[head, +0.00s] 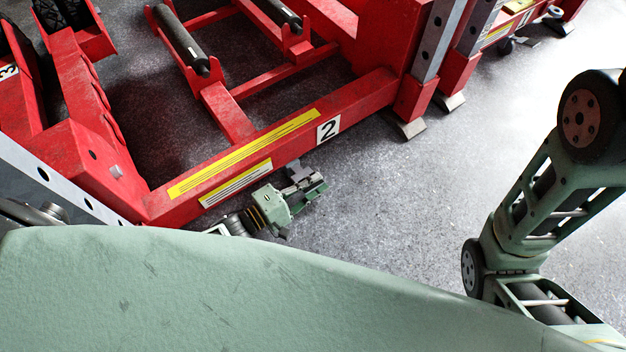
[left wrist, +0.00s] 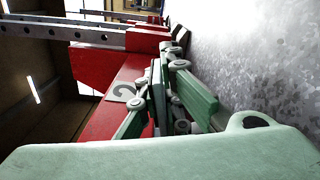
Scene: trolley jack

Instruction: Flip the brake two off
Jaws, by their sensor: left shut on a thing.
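The red trolley jack frame (head: 370,92) carries a label with the number 2 (head: 328,130) on its side beam; the label also shows in the left wrist view (left wrist: 124,92). Brake two seems to be the small grey metal piece (head: 294,167) low beside the beam, below the label. My left gripper (head: 308,186) is at this piece, close to the floor. In the left wrist view its green fingers (left wrist: 172,88) are shut around a thin grey part, which they mostly hide. My right gripper is out of view; only its arm shows at the right.
Yellow and white warning stickers (head: 245,152) run along the beam. Red frames with black rollers (head: 182,40) fill the upper left. Grey posts on feet (head: 408,126) stand right of the label. The grey floor (head: 400,215) is clear at centre right.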

